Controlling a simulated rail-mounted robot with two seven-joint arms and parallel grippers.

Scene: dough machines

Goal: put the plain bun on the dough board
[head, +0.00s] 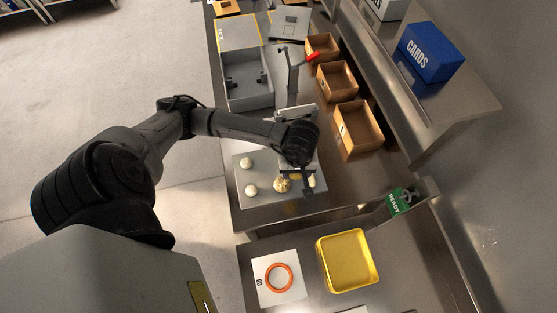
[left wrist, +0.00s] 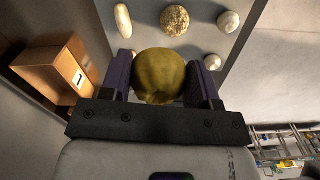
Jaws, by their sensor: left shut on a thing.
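My left gripper (left wrist: 163,85) is shut on a smooth yellow-brown bun (left wrist: 159,75), which looks plain. In the head view my left gripper (head: 296,177) is over the right part of a grey board (head: 262,200), with the held bun mostly hidden by the wrist. The board, which looks like the dough board, carries a seeded bun (head: 282,185), small pale dough balls (head: 247,162) and a long pale piece (head: 311,181). In the left wrist view the seeded bun (left wrist: 174,18) and the long piece (left wrist: 123,20) lie beyond the fingertips. I cannot tell how high the held bun is.
Open brown boxes (head: 357,127) line the right side of the counter. A grey machine (head: 247,82) stands behind the board. A yellow tray (head: 347,260), a white card with an orange ring (head: 279,278) and a green READY sign (head: 398,201) are nearer. A blue CARDS box (head: 432,52) sits on the shelf.

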